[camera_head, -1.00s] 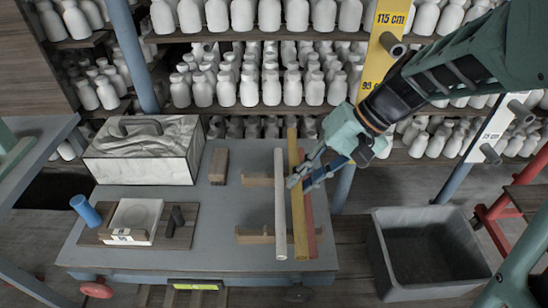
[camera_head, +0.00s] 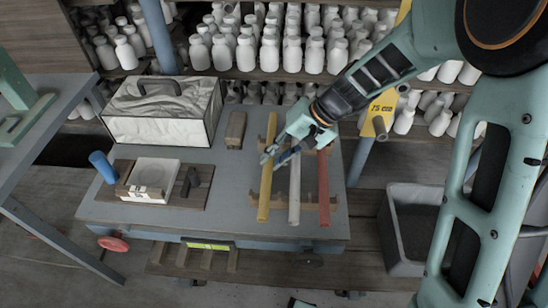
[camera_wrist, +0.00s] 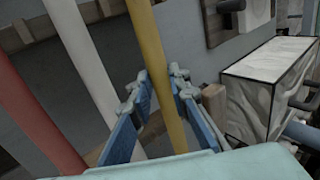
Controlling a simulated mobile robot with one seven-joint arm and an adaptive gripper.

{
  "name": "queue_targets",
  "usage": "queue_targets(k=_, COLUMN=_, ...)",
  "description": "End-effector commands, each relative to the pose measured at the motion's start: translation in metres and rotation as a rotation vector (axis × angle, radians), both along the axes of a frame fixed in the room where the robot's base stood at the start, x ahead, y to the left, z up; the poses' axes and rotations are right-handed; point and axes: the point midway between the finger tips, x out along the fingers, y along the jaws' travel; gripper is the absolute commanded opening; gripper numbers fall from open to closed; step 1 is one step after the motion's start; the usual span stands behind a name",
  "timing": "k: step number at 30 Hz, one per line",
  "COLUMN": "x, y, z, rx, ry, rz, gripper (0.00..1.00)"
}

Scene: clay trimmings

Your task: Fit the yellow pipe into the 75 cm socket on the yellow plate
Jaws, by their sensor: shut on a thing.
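The yellow pipe (camera_head: 265,190) runs lengthwise over the left part of the rack on the cart. My gripper (camera_head: 275,157) is shut on it near its far half. In the wrist view the yellow pipe (camera_wrist: 152,50) passes between the two blue fingers. It seems raised above the other pipes, though the height is hard to judge. The yellow plate (camera_head: 386,98) stands behind the cart at the right, its lower end marked 75 CM, with a short socket (camera_head: 380,126) below the label. My arm hides the plate's upper part.
A white pipe (camera_head: 294,190) and a red pipe (camera_head: 323,190) lie on wooden rests to the right. Shelves of white bottles fill the back.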

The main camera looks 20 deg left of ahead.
Motion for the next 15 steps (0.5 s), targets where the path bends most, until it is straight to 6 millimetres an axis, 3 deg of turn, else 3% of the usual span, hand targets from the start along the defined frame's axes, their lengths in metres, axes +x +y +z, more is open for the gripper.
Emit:
queue_targets(k=11, x=0.0004, y=0.0002, z=-0.0051, rx=0.002, ry=-0.002, rz=0.0, gripper=0.0)
queue_targets(k=12, x=0.0002, y=-0.0001, z=-0.0055, rx=0.001, ry=-0.001, rz=0.0, gripper=0.18)
queue_targets(k=15, x=0.0002, y=0.0, z=-0.0042, rx=0.0, ry=-0.001, rz=0.0, gripper=0.29)
